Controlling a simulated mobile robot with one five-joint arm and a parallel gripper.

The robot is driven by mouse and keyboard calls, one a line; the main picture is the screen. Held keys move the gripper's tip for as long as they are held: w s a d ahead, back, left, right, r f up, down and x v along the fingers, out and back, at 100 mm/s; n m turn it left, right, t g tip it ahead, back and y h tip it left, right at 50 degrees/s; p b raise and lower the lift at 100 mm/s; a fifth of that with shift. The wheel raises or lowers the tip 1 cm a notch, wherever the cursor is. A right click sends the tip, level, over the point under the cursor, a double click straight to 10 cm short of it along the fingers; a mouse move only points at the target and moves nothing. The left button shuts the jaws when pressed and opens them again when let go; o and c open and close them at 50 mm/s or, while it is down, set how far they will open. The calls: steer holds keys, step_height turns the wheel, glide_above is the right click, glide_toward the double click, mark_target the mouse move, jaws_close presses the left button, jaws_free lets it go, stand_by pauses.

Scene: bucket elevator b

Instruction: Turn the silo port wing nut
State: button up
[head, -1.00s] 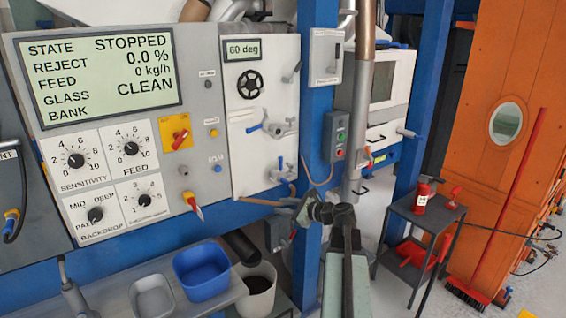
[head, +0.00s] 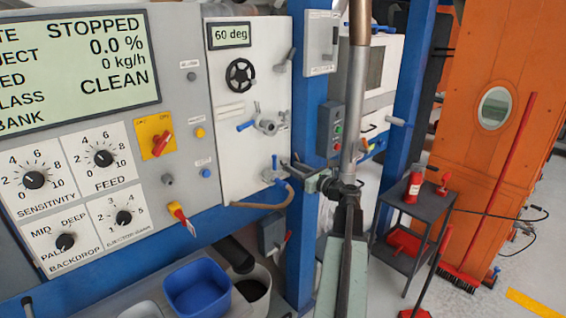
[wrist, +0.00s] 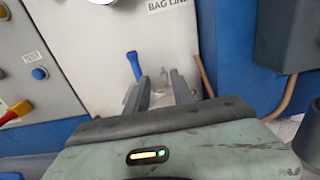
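No part is clear enough to name surely as the silo port wing nut. The white panel (head: 226,180) carries a lower grey fitting (head: 268,176) with a small blue lever (head: 275,160), and a grey fitting with a blue handle (head: 266,126) above it. My gripper (head: 291,172) is right at the lower fitting, reaching in from the right. In the wrist view my gripper (wrist: 157,82) has its two fingers apart, with pale grey metal (wrist: 158,97) between or behind them. The blue lever (wrist: 134,64) stands just beyond the left finger. Contact cannot be told.
A brown hose (head: 262,204) runs below the fitting. A blue post (head: 304,230) stands close behind my arm. A switch box (head: 331,128) is on the right. A blue tub (head: 197,288) lies below. A dark side table (head: 430,212) stands at the right.

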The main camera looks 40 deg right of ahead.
mark_target(284, 162)
steer(key=w, duration=0.4)
steer(key=w+d, duration=0.1)
steer(key=w, duration=0.2)
steer(key=shift+s, duration=0.1)
jaws_close()
steer(key=shift+a+f, duration=0.15)
steer(key=shift+a, duration=0.05)
steer(key=shift+d, duration=0.1)
